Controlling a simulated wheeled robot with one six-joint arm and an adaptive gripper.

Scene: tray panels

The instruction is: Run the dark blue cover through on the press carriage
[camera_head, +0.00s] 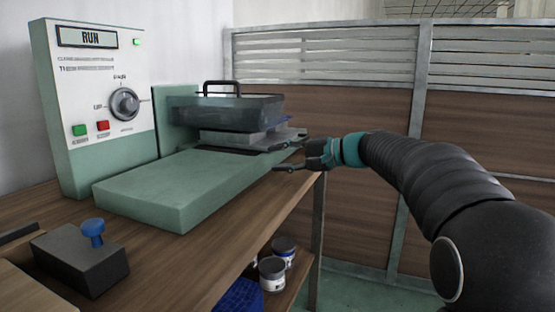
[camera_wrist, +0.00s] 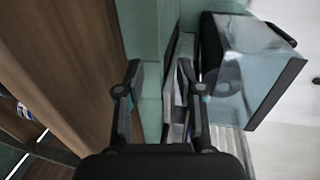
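The press (camera_head: 150,190) is a pale green machine on the wooden bench, with a long flat green bed. A grey plate-like carriage (camera_head: 235,137) sits at the bed's far end under a clear guard (camera_head: 225,112) with a black handle. A small dark blue patch (camera_head: 295,132) shows beside the carriage; I cannot tell if it is the cover. My gripper (camera_head: 282,158) is at the bed's far right edge, its fingers apart. In the wrist view my gripper (camera_wrist: 160,72) is open, with the green bed edge and grey plate edges beyond the gap.
The control panel (camera_head: 92,95) reads RUN and has a knob, a green button and a red button. A dark block with a blue knob (camera_head: 93,232) stands at the front left. Paint cans (camera_head: 272,272) and a blue mesh item (camera_head: 240,296) are below the bench. A partition (camera_head: 350,120) stands behind.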

